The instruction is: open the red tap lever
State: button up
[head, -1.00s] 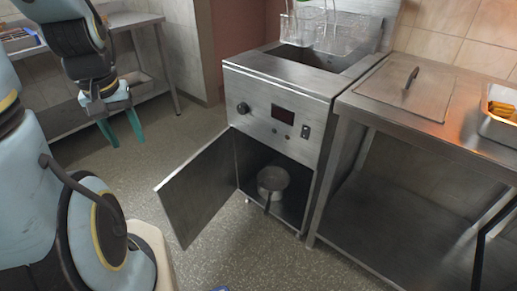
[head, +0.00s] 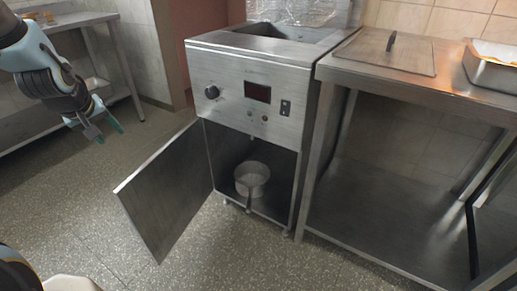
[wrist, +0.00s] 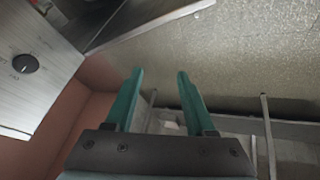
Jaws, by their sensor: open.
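The steel fryer (head: 235,77) stands in the middle of the head view with its cabinet door (head: 165,188) swung open to the left. A metal pot (head: 252,181) with a handle sits inside the cabinet. My gripper (head: 109,134) is open and empty, up and to the left of the open door, well apart from the fryer. In the wrist view its two green fingers (wrist: 160,72) are spread with nothing between them, and the fryer's panel knob (wrist: 25,63) shows at the left.
A steel table (head: 345,75) with a flat lid (head: 385,52) and a tray (head: 492,70) adjoins the fryer on the right. Another steel table (head: 75,22) is at the back left. The open door juts into the clear floor (head: 85,205) in front.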

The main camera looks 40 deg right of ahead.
jog(key=d+f+h+b, duration=0.3)
jog(key=d+f+b, duration=0.4)
jog(key=d, duration=0.4)
jog(key=d+f+h+b, duration=0.3)
jog(key=d+f+b, duration=0.3)
jog(key=d+f, duration=0.4)
jog(key=s+d+f+n+h+b, duration=0.2)
jog(key=s+d+f+h+b, duration=0.15)
jog(key=d, duration=0.35)
jog(key=s+d+f+n+h+b, duration=0.1)
jog(key=s+d+f+h+b, duration=0.1)
jog(key=d+b, duration=0.35)
jog(key=s+d+f+n+h+b, duration=0.2)
jog(key=s+d+h+b, duration=0.15)
jog(key=d, duration=0.45)
jog(key=shift+g+y, duration=0.3)
jog(key=shift+y, duration=0.1)
jog(key=b+x, duration=0.1)
jog(key=x, duration=0.2)
jog(key=b+x, duration=0.1)
jog(key=x, duration=0.2)
jog(key=w+b+x, duration=0.1)
jog(key=x, duration=0.3)
jog(key=shift+a, duration=0.15)
grip_shut()
jog(key=shift+f, duration=0.1)
